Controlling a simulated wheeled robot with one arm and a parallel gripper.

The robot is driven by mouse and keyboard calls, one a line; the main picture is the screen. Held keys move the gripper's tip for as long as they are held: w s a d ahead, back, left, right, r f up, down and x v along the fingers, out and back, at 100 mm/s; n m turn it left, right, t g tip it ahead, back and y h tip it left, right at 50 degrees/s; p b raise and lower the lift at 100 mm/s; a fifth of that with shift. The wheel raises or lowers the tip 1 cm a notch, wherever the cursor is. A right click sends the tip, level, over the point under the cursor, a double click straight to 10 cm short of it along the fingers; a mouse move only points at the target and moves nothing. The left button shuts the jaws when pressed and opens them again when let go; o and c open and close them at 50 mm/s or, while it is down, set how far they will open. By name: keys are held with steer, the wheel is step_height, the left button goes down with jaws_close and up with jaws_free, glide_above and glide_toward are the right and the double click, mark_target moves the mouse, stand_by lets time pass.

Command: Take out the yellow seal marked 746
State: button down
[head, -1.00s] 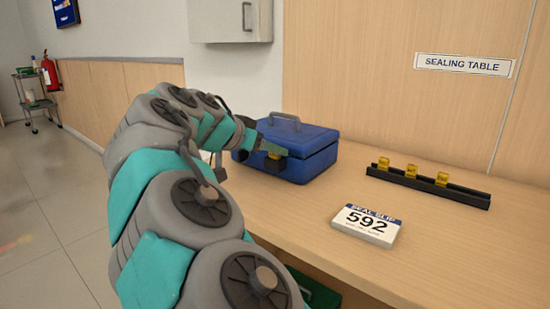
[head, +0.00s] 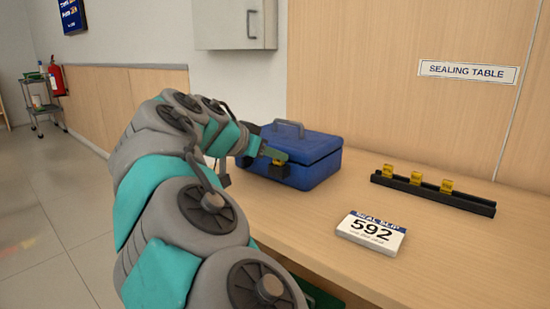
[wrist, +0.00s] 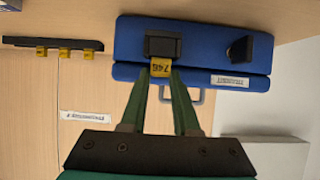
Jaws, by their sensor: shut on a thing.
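The yellow seal marked 746 (wrist: 161,68) is between the fingertips of my gripper (wrist: 162,76), which is shut on it. Its number reads upside down in the wrist view. The seal sits at the edge of a black fitting (wrist: 163,45) on the front of the blue box (wrist: 205,35); I cannot tell how deep it goes in. In the head view the box (head: 318,165) stands closed on the table, with my gripper (head: 272,154) at its front left and the seal (head: 280,162) showing as a small yellow patch.
A black rack (head: 433,197) with several yellow seals stands on the right of the table (head: 310,222). A second black fitting (wrist: 240,48) is on the box. The table between box and rack is clear.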

step_height(320, 180, up, 18)
steer(key=p, duration=0.4)
stand_by(0.8)
